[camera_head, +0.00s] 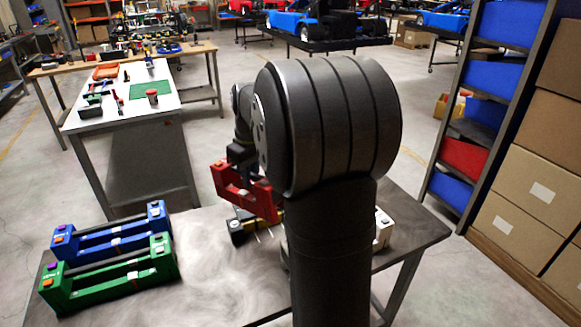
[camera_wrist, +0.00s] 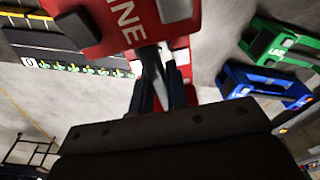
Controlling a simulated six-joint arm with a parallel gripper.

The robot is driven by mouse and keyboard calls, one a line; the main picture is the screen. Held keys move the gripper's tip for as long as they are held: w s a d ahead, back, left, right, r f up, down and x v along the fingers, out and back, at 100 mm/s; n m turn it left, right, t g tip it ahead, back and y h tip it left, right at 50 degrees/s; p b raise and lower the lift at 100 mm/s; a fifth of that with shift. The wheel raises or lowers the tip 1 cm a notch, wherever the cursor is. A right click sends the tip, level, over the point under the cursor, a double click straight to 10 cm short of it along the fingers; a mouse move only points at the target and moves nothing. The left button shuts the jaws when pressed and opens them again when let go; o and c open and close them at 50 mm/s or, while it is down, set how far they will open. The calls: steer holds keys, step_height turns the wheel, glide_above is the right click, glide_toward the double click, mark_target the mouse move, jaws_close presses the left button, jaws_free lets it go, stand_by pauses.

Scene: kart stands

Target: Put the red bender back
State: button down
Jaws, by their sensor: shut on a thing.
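The red bender (camera_head: 243,190) is in my gripper (camera_head: 244,160), in front of and to the left of my arm in the head view. It appears raised above the table, but the gap below it is hard to judge. In the wrist view the red bender (camera_wrist: 140,22) fills the top middle, with white lettering partly cut off. My gripper (camera_wrist: 163,85) is shut on it, the dark fingers reaching to its red bar. Part of the bender is hidden behind my arm in the head view.
A blue bender (camera_head: 112,238) and a green bender (camera_head: 110,275) stand side by side at the table's left. A dark tool (camera_head: 238,228) lies below the red bender. A white part (camera_head: 383,228) shows right of my arm. Bare tabletop (camera_head: 215,275) lies between the green bender and my arm.

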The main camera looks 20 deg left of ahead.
steer(key=s+a+f+n+g, duration=0.1)
steer(key=s+a+n, duration=0.45)
steer(key=s, duration=0.55)
steer(key=s+a+f+n+g, duration=0.1)
steer(key=s+a+n, duration=0.5)
steer(key=s, duration=0.5)
steer(key=s+a+f+n, duration=0.1)
steer(key=s+a+n, duration=0.3)
steer(key=s+a, duration=0.5)
steer(key=s+d+f+n, duration=0.1)
steer(key=s+d+f, duration=0.1)
steer(key=f, duration=0.3)
steer(key=s+d+f+n, duration=0.1)
steer(key=s+f, duration=0.3)
steer(key=f, duration=0.1)
steer(key=shift+d+f+g, duration=0.2)
steer(key=shift+d+g, duration=0.15)
steer(key=shift+g, duration=0.05)
steer(key=shift+f, duration=0.55)
steer(key=c, duration=1.4)
jaws_free()
steer(key=shift+o, duration=0.4)
steer(key=shift+d+f, duration=0.1)
steer(key=shift+f, duration=0.05)
